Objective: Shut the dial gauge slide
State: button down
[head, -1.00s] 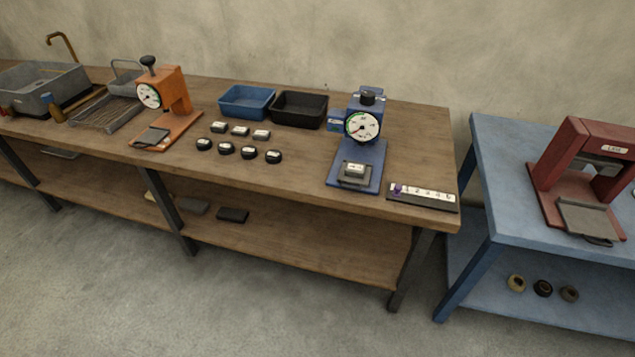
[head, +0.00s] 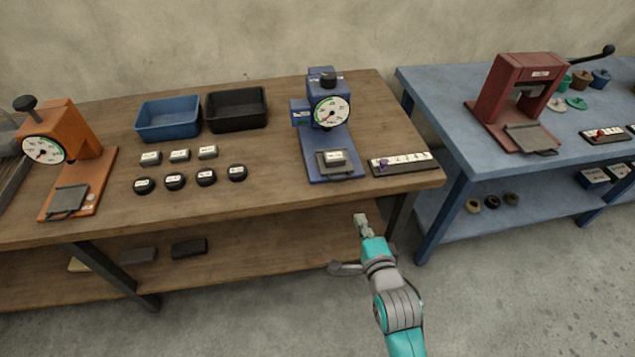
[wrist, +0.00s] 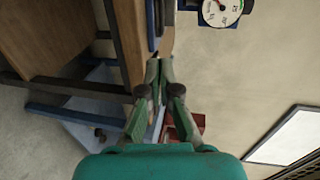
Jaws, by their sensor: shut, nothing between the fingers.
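A blue dial gauge (head: 322,135) with a round white dial stands near the right end of the wooden bench. A grey slide (head: 326,169) sits at the front of its base, with a small labelled block (head: 336,157) on it. The dial also shows at the top of the wrist view (wrist: 222,10). My gripper (head: 361,219) is shut and empty, in front of the bench edge and apart from the gauge. Its fingers meet in the middle of the wrist view (wrist: 160,68). How far the slide stands out is hard to tell.
An orange dial press (head: 75,170) stands at the left. Several small labelled blocks and black pucks lie between, with a blue bin (head: 168,136) and a black bin (head: 236,126) behind. A dark strip (head: 402,171) lies right of the gauge. A blue table holds a red press (head: 497,93).

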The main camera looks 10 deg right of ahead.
jog(key=w, duration=0.1)
send_near(334, 153)
jog(key=s+f, duration=0.2)
jog(key=f, duration=0.1)
jog(key=shift+s+d+f, duration=0.1)
dwell(0.3)
jog(key=w, duration=1.2)
jog(key=shift+w+r, duration=0.1)
jog(key=shift+r, duration=0.15)
